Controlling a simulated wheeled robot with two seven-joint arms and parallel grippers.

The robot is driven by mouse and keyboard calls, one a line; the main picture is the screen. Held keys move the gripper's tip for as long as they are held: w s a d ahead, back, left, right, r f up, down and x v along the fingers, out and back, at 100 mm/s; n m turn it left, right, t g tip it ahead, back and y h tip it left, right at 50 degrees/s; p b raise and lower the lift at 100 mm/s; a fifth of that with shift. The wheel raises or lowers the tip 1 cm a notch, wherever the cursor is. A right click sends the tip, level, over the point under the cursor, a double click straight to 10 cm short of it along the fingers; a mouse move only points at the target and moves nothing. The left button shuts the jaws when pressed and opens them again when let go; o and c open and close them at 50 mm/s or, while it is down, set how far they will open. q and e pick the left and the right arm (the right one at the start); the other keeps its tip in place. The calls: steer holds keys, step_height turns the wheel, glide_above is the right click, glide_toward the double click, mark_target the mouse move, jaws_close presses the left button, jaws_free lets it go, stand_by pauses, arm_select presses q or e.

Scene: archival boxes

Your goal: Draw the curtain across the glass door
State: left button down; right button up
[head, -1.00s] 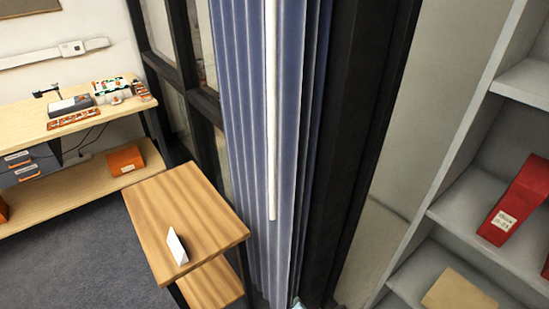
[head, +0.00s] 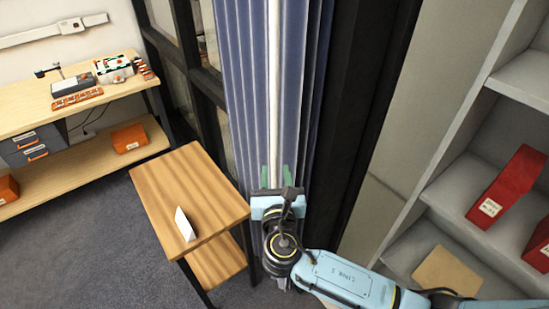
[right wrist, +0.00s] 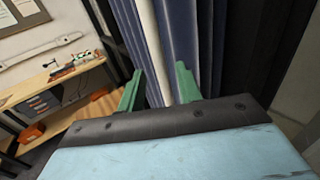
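The blue curtain (head: 247,90) hangs bunched in folds beside the dark frame of the glass door (head: 202,85). A white wand (head: 274,80) hangs down in front of the curtain. My right gripper (head: 274,178) is at the wand's lower part, its green fingers apart on either side of it. In the right wrist view the gripper (right wrist: 158,88) is open, with the wand (right wrist: 150,45) and curtain folds (right wrist: 180,35) beyond and between the fingers. I cannot tell whether a finger touches the wand. My left gripper is not in view.
A small wooden table (head: 190,185) with a white folded card (head: 185,224) stands close left of my right gripper. A workbench (head: 30,115) is at the far left. Grey shelves (head: 460,170) with red boxes (head: 502,187) stand at the right. Carpet (head: 90,240) is clear at lower left.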

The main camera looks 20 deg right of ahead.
mark_target(275, 163)
steer(key=x, duration=0.5)
jaws_close()
